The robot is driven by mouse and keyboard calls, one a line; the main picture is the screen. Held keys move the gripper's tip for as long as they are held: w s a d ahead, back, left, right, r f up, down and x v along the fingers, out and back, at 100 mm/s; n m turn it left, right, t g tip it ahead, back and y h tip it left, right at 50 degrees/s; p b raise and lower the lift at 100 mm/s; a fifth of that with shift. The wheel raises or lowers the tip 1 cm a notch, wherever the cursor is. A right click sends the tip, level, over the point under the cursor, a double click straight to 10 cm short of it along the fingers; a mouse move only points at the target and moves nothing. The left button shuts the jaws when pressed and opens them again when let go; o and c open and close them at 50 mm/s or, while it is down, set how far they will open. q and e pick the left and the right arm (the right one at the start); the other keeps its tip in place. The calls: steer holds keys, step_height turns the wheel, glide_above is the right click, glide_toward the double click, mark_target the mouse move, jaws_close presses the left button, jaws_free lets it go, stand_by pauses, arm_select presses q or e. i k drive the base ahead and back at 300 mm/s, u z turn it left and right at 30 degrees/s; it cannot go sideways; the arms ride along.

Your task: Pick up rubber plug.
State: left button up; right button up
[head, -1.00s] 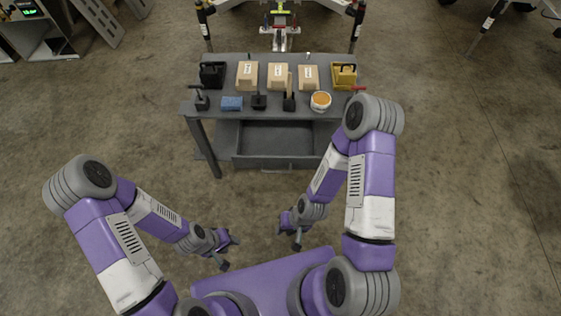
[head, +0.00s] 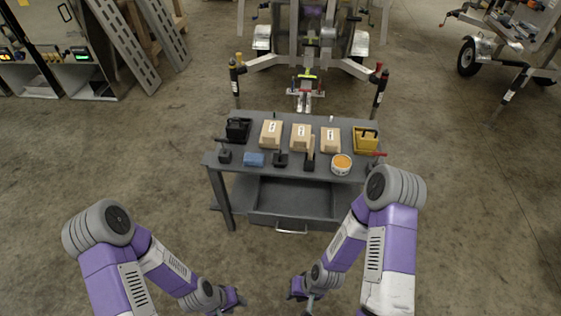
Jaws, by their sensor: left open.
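I cannot tell for certain which item is the rubber plug. Small black pieces stand in the front row of the grey workbench (head: 290,183): one at the left end (head: 225,156), and a black block (head: 281,160) right of a blue item (head: 254,159). Both are too small to make out fully. My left gripper (head: 234,303) is open and empty, low in front of the bench. My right gripper (head: 303,297) is to its right, also well short of the bench. Its fingers are partly cut off by the lower picture edge.
The bench also holds a black bin (head: 238,130), three cardboard boxes (head: 301,137), a yellow bin (head: 366,139), a brush (head: 309,160) and a tub with orange contents (head: 341,164). A trailer (head: 318,45) stands behind. The floor before the bench is clear.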

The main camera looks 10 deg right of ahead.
mark_target(279, 160)
steer(key=k, duration=0.6)
steer(key=u, duration=0.8)
steer(key=i, duration=1.6)
steer(key=z, duration=1.1)
steer(key=i, duration=0.35)
steer(key=z, duration=0.3)
